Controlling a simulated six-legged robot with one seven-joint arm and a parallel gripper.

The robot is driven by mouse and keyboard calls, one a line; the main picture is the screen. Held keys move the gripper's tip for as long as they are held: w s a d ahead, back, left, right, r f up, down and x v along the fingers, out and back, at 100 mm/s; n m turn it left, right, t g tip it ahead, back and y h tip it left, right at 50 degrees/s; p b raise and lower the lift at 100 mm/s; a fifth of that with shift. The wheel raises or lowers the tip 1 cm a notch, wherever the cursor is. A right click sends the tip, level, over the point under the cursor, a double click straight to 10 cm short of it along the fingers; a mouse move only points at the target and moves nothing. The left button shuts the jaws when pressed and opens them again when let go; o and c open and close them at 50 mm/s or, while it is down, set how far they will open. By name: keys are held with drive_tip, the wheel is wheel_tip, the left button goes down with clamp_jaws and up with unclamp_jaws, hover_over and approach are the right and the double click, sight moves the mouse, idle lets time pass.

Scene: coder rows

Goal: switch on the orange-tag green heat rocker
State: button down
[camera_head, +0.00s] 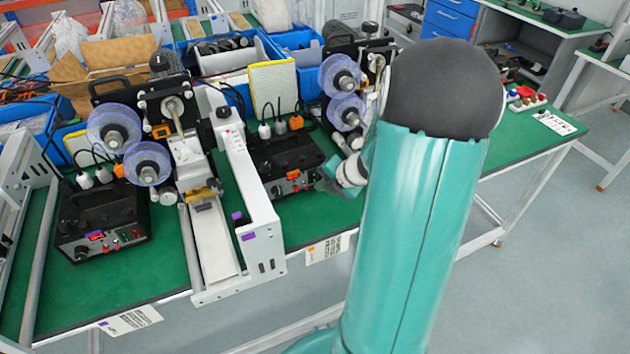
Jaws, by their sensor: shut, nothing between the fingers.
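The middle coder's black control box (284,160) sits on the green bench. An orange mark (311,254) shows on the white label sheet (328,248) at the bench edge in front of it. Small coloured switches (293,175), red among them, are on the box's front face. The green rocker is too small to make out surely, and I cannot tell its position. My gripper (327,185) is just right of the box front, close to the switches. It looks shut and empty; whether it touches the box is unclear. My teal arm hides the area to the right.
A similar black box (100,222) stands at left, with a purple-marked sheet (131,320) before it. A white conveyor frame (252,200) stands between the boxes. Film reels (340,75) rise behind. A red and white switch strip (525,98) lies at right. Open floor is at lower right.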

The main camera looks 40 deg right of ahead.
drive_tip(key=shift+w+d, duration=0.1)
drive_tip(key=shift+w, duration=0.2)
drive_tip(key=shift+w+f, duration=0.1)
drive_tip(key=shift+w, duration=0.25)
idle(0.5)
drive_tip(key=shift+s, duration=0.15)
drive_tip(key=shift+s, duration=0.6)
drive_tip(key=shift+s+a+r, duration=0.15)
drive_tip(key=shift+s+a, duration=0.1)
drive_tip(key=shift+s, duration=0.55)
drive_tip(key=shift+s+a+r, duration=0.2)
drive_tip(key=shift+s+a, duration=0.05)
drive_tip(key=shift+s, duration=0.55)
drive_tip(key=shift+s+a+r, duration=0.15)
drive_tip(key=shift+s+a, duration=0.1)
drive_tip(key=shift+s, duration=0.55)
